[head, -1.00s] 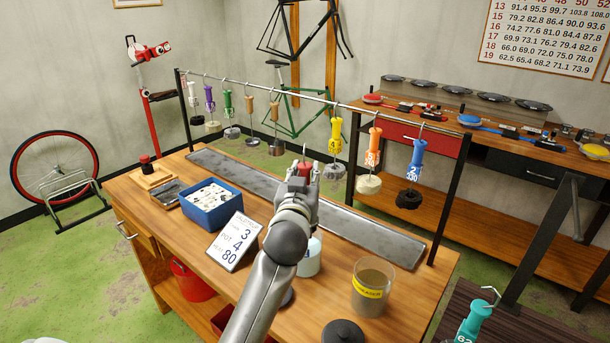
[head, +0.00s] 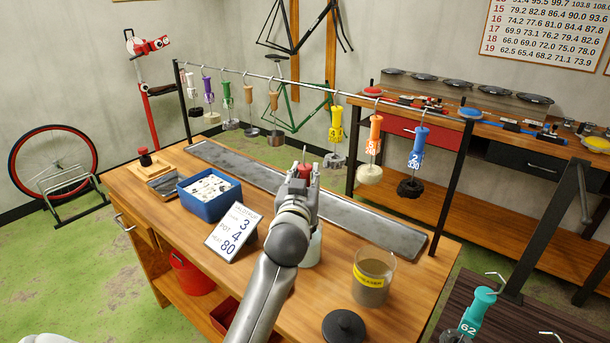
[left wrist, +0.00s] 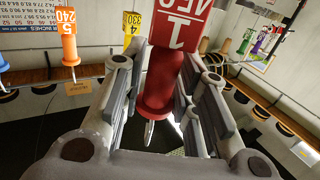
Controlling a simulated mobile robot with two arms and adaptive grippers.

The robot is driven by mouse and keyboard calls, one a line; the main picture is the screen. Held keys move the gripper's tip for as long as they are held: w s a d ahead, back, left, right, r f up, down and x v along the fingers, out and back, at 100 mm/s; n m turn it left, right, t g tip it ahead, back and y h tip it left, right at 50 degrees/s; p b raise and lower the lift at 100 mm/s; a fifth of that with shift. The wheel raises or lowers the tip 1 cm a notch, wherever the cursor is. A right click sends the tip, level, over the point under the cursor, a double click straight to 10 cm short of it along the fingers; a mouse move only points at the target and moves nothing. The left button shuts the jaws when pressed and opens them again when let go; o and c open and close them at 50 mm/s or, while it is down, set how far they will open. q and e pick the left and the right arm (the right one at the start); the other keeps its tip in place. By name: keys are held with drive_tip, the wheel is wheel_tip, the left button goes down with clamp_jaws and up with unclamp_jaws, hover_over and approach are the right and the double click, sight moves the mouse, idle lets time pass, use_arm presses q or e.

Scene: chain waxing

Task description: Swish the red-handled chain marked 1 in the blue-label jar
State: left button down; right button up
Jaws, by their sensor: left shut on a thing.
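My left gripper (head: 303,178) is shut on the red handle (head: 304,170), which it holds upright above the bench. In the left wrist view the red handle (left wrist: 165,80) sits between the fingers, with its tag marked 1 upside down above it and a metal hook or rod below it. The chain under the handle is hidden by my gripper and arm. A pale jar (head: 314,250) stands on the bench, mostly hidden behind my left arm; its label cannot be read, and I cannot tell whether the chain is in it. My right gripper is not in view.
A yellow-label jar (head: 372,281) stands to the right, with a black lid (head: 344,327) in front. A number card (head: 232,236) and a blue box (head: 208,205) are left. Several coloured handles with chains hang from the rail (head: 270,77) behind. A teal handle (head: 478,306) is at lower right.

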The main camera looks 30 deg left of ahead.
use_arm(q)
drive_tip(key=shift+f+b, duration=1.4)
drive_tip(key=shift+f, duration=0.7)
drive_tip(key=shift+f+b, duration=1.7)
drive_tip(key=shift+f, duration=0.7)
drive_tip(key=shift+r, duration=0.15)
